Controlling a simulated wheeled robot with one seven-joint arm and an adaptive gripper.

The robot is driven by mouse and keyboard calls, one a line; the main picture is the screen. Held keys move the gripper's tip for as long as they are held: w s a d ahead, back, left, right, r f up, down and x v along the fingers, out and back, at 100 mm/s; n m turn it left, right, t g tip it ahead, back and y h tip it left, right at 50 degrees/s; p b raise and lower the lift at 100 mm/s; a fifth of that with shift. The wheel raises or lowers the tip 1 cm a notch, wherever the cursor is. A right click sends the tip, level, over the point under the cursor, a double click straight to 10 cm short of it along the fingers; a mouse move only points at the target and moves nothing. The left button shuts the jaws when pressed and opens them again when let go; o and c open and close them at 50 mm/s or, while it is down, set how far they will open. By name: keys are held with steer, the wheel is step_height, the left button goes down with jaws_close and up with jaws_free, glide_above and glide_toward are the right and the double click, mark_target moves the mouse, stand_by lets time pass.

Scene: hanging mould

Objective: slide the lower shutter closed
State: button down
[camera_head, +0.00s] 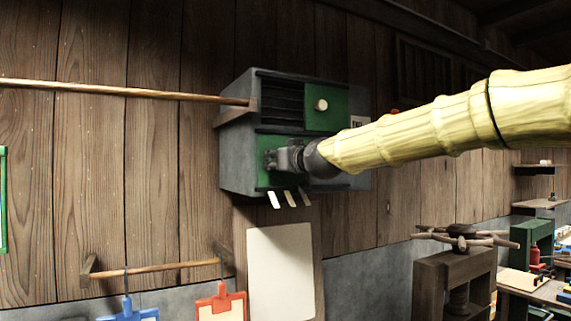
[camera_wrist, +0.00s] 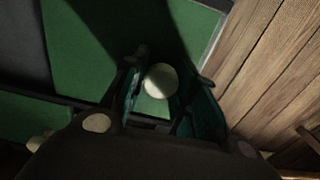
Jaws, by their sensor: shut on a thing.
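A dark grey cabinet (camera_head: 236,160) is fixed to the plank wall. Its lower green shutter (camera_head: 263,180) is at the left of the lower bay, and it fills much of the upper wrist view (camera_wrist: 85,45). A round cream knob (camera_wrist: 160,80) on this shutter is between my two fingers in the wrist view. My gripper (camera_head: 270,160) is shut on that knob; it also shows in the wrist view (camera_wrist: 167,76). My wrist and arm hide much of the lower bay's right part. The upper green shutter (camera_head: 321,118) has its own cream knob (camera_head: 321,104) and covers the upper bay's right side.
Dark slats (camera_head: 280,97) show in the upper bay's left part. A wooden rod (camera_head: 120,90) meets the cabinet's left side. A dark stand (camera_head: 455,285) is at the lower right.

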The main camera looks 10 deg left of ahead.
steer(key=shift+a+f, duration=0.1)
steer(key=c, duration=1.4)
jaws_free()
steer(key=shift+o, duration=1.4)
steer(key=shift+s+a, duration=0.15)
steer(key=shift+d, duration=0.2)
steer(key=shift+s+d, duration=0.15)
steer(key=v, duration=1.1)
steer(key=shift+s, duration=0.2)
steer(key=shift+d, duration=0.1)
